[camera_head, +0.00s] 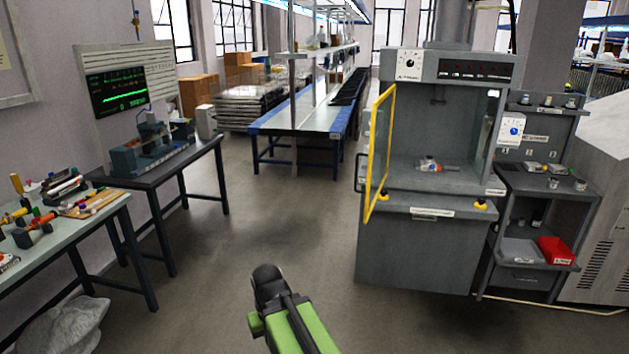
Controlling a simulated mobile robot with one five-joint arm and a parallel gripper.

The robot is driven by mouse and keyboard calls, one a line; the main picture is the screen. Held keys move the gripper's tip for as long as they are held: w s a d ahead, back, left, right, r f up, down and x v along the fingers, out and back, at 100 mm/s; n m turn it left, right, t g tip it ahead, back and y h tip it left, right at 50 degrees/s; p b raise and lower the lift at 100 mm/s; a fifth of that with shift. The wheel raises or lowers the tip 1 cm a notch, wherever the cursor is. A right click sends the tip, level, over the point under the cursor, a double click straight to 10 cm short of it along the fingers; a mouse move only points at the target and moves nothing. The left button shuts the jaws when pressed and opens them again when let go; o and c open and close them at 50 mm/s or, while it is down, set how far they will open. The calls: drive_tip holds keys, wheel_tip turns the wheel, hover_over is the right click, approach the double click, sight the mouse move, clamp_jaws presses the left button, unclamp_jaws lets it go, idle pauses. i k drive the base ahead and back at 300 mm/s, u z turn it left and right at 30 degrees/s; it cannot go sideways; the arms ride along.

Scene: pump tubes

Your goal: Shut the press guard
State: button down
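The press (421,247) is a grey cabinet machine at the right of the view. Its guard (386,125), a yellow-framed door, is hinged at the left side of the opening and stands swung open toward me. A dark handle (358,172) shows at the guard's outer left side.
A workbench with tools (75,228) and a dark table with a test rig (153,175) stand at the left. A blue-edged bench (300,125) is behind. A side shelf with a red bin (556,251) adjoins the press. The floor (270,225) in between is clear.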

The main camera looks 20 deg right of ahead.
sight(376, 147)
drive_tip(key=u, duration=0.3)
drive_tip(key=i, duration=1.05)
drive_tip(key=u, duration=0.25)
drive_tip(key=i, duration=1.45)
drive_tip(key=z, duration=0.75)
drive_tip(key=i, duration=0.9)
drive_tip(key=z, duration=0.55)
